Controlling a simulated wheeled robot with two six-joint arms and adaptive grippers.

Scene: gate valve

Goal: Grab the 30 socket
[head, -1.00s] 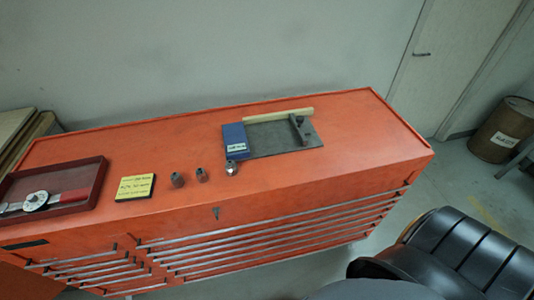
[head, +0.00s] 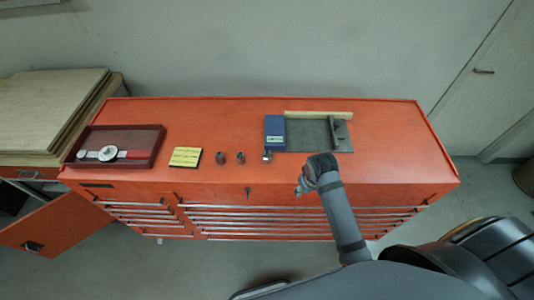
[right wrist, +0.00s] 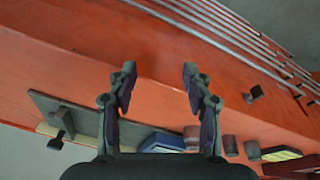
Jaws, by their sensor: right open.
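Three small sockets stand in a row on the orange tool chest (head: 400,150): a wider dark one (head: 220,158), a narrower one (head: 241,157), and a shiny one (head: 267,156) beside the blue box. No size marking is legible, so I cannot tell which is the 30. My right gripper (head: 302,187) is over the chest's front edge, right of the sockets, open and empty. In the right wrist view its fingers (right wrist: 157,78) are spread apart, with the sockets (right wrist: 230,144) beyond the right finger, partly hidden. My left gripper is not in view.
Left of the sockets are a yellow note (head: 186,157) and a red tray (head: 150,157) holding a dial tool. The chest top's right end is clear.

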